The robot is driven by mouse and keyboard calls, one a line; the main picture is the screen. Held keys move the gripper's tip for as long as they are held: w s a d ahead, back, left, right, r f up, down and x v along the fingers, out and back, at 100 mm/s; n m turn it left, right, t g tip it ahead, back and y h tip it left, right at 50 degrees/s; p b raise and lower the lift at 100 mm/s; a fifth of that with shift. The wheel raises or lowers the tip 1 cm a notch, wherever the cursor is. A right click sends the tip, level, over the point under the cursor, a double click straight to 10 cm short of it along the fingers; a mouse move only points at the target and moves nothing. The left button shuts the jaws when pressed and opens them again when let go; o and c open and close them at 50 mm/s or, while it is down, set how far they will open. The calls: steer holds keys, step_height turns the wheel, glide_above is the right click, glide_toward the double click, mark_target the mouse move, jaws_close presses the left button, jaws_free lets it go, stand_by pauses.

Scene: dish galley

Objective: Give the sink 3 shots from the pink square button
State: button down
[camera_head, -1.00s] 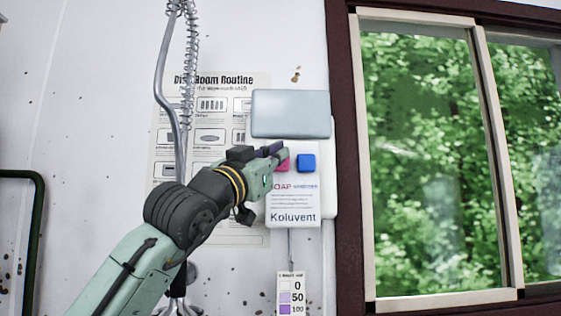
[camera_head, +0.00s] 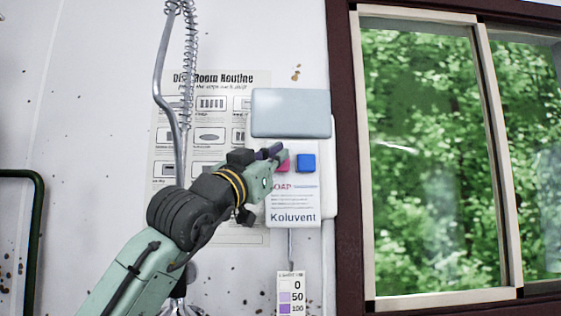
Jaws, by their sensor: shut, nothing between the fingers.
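The pink square button (camera_head: 284,165) is on the front of a white soap dispenser (camera_head: 312,213) on the wall, left of a blue square button (camera_head: 306,163). My gripper (camera_head: 276,152) is shut and empty. Its tip is at the pink button's upper left and covers part of it. I cannot tell whether the tip touches the button or stands just off it. The sink is not in view.
A grey-blue box (camera_head: 291,113) sits on the wall just above the buttons. A coiled spray hose (camera_head: 187,80) and a poster (camera_head: 165,150) are behind my arm. A window (camera_head: 430,150) is to the right, and a 0-50-100 label (camera_head: 291,294) hangs below.

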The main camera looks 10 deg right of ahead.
steer(key=shift+w+d+p, duration=0.1)
steer(key=shift+w+p, duration=0.35)
steer(key=shift+w, duration=0.15)
stand_by(0.4)
steer(key=shift+s, duration=0.1)
steer(key=shift+s+a+b, duration=0.2)
steer(key=shift+s+b, duration=0.4)
steer(key=shift+s, duration=0.5)
steer(key=shift+w+p, duration=0.1)
steer(key=shift+p, duration=0.3)
steer(key=shift+w+p, duration=0.25)
steer(key=shift+p, duration=0.05)
